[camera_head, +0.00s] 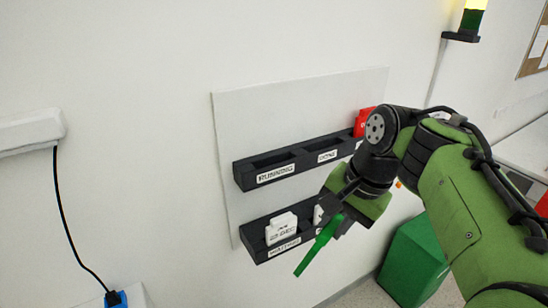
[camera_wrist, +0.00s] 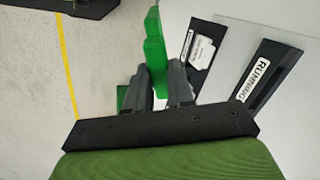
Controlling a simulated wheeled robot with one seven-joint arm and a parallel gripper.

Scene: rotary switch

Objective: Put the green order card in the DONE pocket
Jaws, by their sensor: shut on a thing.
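The green order card (camera_head: 319,245) is held tilted in my gripper (camera_head: 338,208), in front of the lower rack and clear of it. In the wrist view the green card (camera_wrist: 154,48) stands between the two dark fingers of my gripper (camera_wrist: 166,84), which are shut on it. The upper rack (camera_head: 240,176) has a pocket labelled RUNNING at left and a second pocket whose label (camera_head: 327,156) looks like DONE but is small and blurred. Both of these pockets look empty. My arm hides the right part of both racks.
A white card (camera_head: 281,228) stands in the left pocket of the lower rack (camera_head: 258,254). A red card (camera_head: 364,121) sits at the upper rack's right end, partly behind my arm. A green bin (camera_head: 412,262) stands on the floor at right. A cable (camera_head: 66,222) hangs at left.

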